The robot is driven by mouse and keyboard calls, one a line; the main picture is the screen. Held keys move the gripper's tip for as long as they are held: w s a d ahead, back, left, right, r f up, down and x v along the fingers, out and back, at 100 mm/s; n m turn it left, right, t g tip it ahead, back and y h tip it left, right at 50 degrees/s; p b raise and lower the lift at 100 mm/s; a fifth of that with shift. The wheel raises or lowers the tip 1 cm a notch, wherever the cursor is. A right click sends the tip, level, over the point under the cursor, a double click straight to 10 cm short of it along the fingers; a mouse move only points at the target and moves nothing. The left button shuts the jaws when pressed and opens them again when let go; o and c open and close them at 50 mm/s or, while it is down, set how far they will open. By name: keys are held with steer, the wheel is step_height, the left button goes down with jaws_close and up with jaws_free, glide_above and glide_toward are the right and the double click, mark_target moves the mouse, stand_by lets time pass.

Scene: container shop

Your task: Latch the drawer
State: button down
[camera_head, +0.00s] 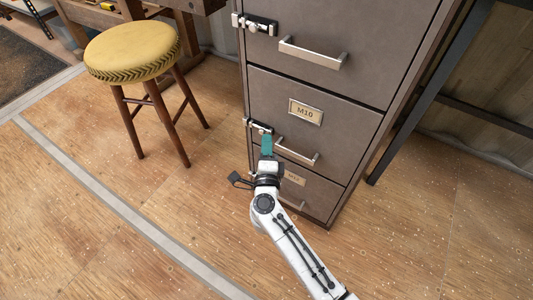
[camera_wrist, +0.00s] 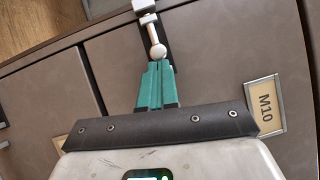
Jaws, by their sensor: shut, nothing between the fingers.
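A grey metal drawer cabinet (camera_head: 335,85) stands in the middle of the head view. The M10 drawer has a label plate (camera_head: 305,112), which also shows in the wrist view (camera_wrist: 264,104), and a bar handle (camera_head: 297,151). A bolt latch (camera_head: 258,126) sits near its left edge. In the wrist view the latch shows a white rod with a round knob (camera_wrist: 158,52). My gripper (camera_head: 267,137) is at this latch with its green fingers (camera_wrist: 156,68) together and empty. The fingertips are close to the knob; I cannot tell whether they touch.
Another latch (camera_head: 256,24) and handle (camera_head: 313,53) are on the drawer above. A lower drawer is partly hidden by my arm. A stool with a yellow seat (camera_head: 132,50) stands to the left. A dark metal frame (camera_head: 432,92) is at right. The floor in front is clear.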

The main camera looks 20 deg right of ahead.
steer(key=shift+w, duration=0.1)
steer(key=shift+w+a, duration=0.55)
steer(key=shift+w, duration=0.25)
steer(key=shift+s, duration=0.1)
